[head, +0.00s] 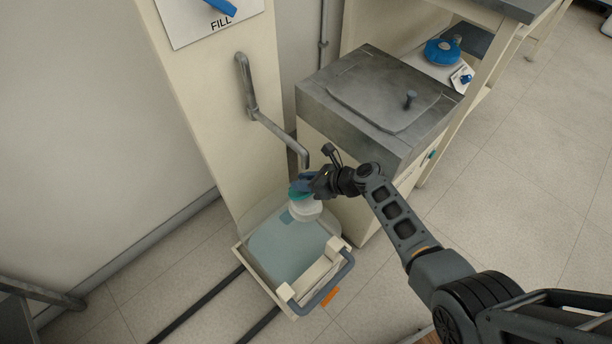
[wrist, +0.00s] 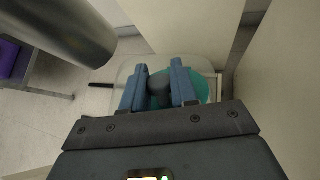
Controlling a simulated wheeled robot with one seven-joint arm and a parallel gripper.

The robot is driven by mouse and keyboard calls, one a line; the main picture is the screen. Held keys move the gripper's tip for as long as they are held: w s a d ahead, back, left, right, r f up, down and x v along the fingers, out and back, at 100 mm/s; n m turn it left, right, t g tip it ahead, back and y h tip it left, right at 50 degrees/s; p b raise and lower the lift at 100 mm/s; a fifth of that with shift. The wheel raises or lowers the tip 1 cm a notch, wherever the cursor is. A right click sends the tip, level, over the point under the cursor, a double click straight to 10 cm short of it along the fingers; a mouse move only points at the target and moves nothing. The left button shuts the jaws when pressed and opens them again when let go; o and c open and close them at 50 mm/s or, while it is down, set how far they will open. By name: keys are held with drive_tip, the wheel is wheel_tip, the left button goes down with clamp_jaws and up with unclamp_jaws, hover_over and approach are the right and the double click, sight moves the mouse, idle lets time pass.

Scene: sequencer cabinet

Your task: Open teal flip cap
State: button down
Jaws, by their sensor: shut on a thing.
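The teal flip cap (head: 295,191) sits over the white neck (head: 305,210) of a translucent container (head: 285,250) beneath the metal spout. It looks down, but my gripper hides much of it. My gripper (head: 307,184) is at the cap, its blue fingers over its top. In the wrist view my gripper (wrist: 158,88) is shut on a dark rounded part between the fingers, which appears to belong to the cap; teal (wrist: 202,86) shows beside the right finger.
The spout (head: 303,155) hangs close above my gripper and shows large at the upper left of the wrist view. A grey-topped cabinet (head: 320,100) stands close to the right. The container rests on a cream carrier with a grey handle (head: 330,290). The floor right is clear.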

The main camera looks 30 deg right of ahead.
drive_tip(key=shift+w+a+r+g+p, duration=0.15)
drive_tip(key=shift+w+g+p, duration=0.15)
drive_tip(key=shift+p, duration=0.35)
drive_tip(key=c, duration=0.9)
unclamp_jaws()
drive_tip(key=p+v, duration=0.3)
drive_tip(key=v, duration=0.5)
drive_tip(key=shift+o, duration=0.2)
drive_tip(key=shift+a, duration=0.1)
